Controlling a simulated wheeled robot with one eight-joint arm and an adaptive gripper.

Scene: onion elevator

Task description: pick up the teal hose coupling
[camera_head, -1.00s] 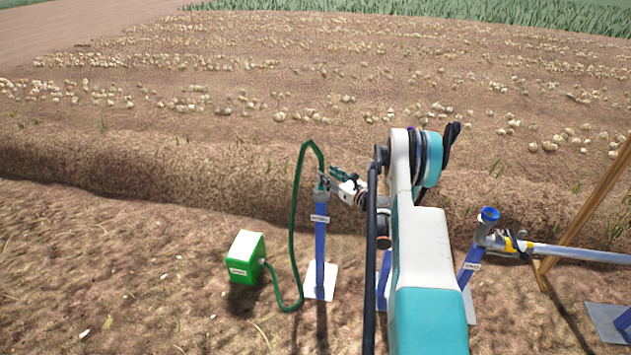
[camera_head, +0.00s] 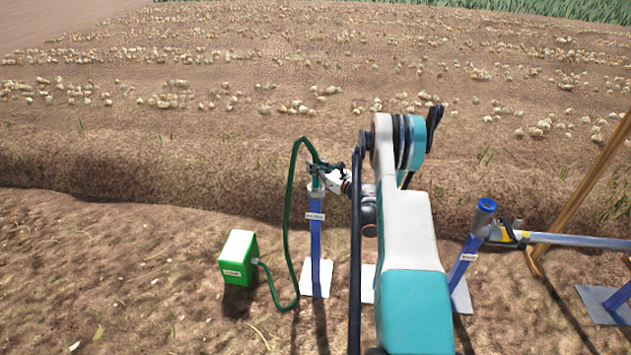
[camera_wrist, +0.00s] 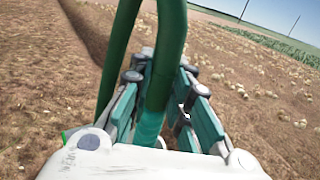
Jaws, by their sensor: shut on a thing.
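The teal hose coupling (camera_wrist: 150,126) is between the two fingers of my gripper (camera_wrist: 160,90) in the wrist view, partly hidden by them. My gripper is shut on it. A dark green hose (camera_wrist: 168,45) runs up from the coupling and out of the top of that view. In the head view my gripper (camera_head: 324,173) is at the top of a labelled blue post (camera_head: 316,245). The coupling is small there, and I cannot tell whether it still touches the post's top. The hose (camera_head: 290,215) arches over and hangs down on the left.
The hose ends at a green and white box (camera_head: 238,258) on the soil. To the right stand another blue post (camera_head: 464,262), a metal pipe (camera_head: 570,239) and a wooden pole (camera_head: 580,195). A ditch and onion rows lie behind.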

